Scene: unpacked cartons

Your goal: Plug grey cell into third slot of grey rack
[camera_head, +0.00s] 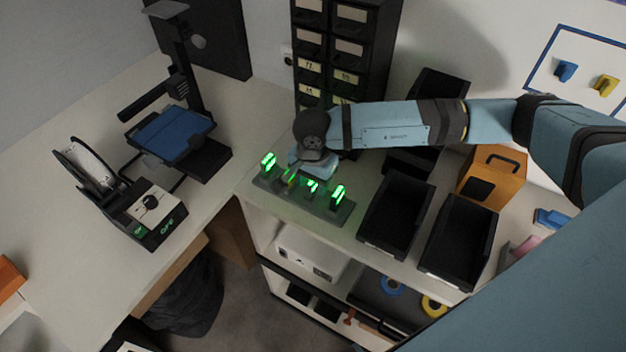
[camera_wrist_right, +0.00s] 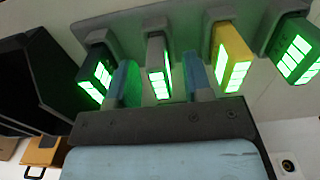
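The grey rack (camera_head: 322,210) stands on the white counter and holds a row of upright cells with green lights; it also shows in the right wrist view (camera_wrist_right: 122,24). The grey cell (camera_wrist_right: 157,62) sits upright in the rack, third from the left in the head view (camera_head: 312,187). A yellow cell (camera_wrist_right: 232,50) and a dark cell (camera_wrist_right: 95,68) sit on either side of it. My right gripper (camera_wrist_right: 160,84) is open, its blue fingers astride the grey cell with a gap on both sides. In the head view my right gripper (camera_head: 312,174) is over the rack, fingertips partly hidden. My left gripper is out of view.
Black bins (camera_head: 396,212) and an orange box (camera_head: 492,174) stand right of the rack. A black drawer cabinet (camera_head: 345,50) stands behind.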

